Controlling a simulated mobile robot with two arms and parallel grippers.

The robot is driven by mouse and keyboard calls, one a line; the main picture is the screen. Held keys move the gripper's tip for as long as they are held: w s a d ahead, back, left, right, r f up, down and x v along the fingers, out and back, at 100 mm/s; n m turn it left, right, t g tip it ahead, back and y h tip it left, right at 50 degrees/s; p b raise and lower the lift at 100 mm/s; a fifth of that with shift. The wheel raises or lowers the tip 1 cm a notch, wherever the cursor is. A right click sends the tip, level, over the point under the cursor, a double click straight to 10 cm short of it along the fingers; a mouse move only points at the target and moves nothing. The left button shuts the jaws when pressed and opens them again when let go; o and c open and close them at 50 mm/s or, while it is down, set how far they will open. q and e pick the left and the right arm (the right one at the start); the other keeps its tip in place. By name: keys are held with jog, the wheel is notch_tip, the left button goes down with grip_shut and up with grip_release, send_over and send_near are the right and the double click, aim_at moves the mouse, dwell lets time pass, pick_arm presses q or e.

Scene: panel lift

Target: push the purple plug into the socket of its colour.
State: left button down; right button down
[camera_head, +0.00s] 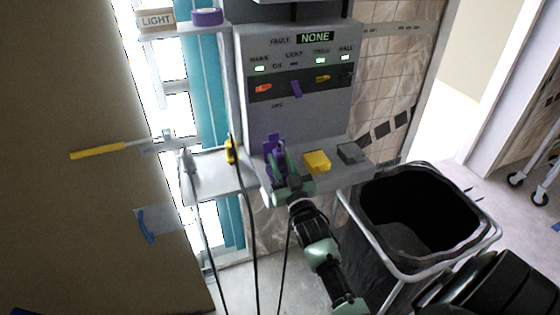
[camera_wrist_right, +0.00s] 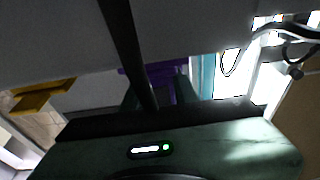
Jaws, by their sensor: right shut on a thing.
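My right gripper (camera_head: 279,170) is at the left end of the panel's lower ledge, shut on the purple plug (camera_wrist_right: 170,88). In the head view, purple (camera_head: 272,146) shows at and above the fingertips; the plug and the purple socket merge there, and I cannot tell how far the plug is in. In the wrist view the purple plug sits between the fingers, partly hidden by a black cable (camera_wrist_right: 128,48). The yellow socket (camera_head: 317,161) and grey socket (camera_head: 352,153) are to the right on the ledge. My left gripper is not in view.
A yellow plug (camera_head: 231,150) and a pale plug (camera_head: 186,161) stand at a small shelf (camera_head: 212,182) on the left, with hanging cables. The grey panel (camera_head: 290,125) has several switches and lights. A black-lined bin (camera_head: 372,245) stands close at the right of my arm.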

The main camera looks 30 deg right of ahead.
jog(key=shift+f, duration=0.5)
jog(key=c, duration=1)
grip_release()
jog(key=shift+r, duration=0.1)
jog(key=b+v, duration=0.1)
jog(key=v, duration=0.6)
jog(key=shift+s+b, duration=0.3)
jog(key=shift+s, duration=0.1)
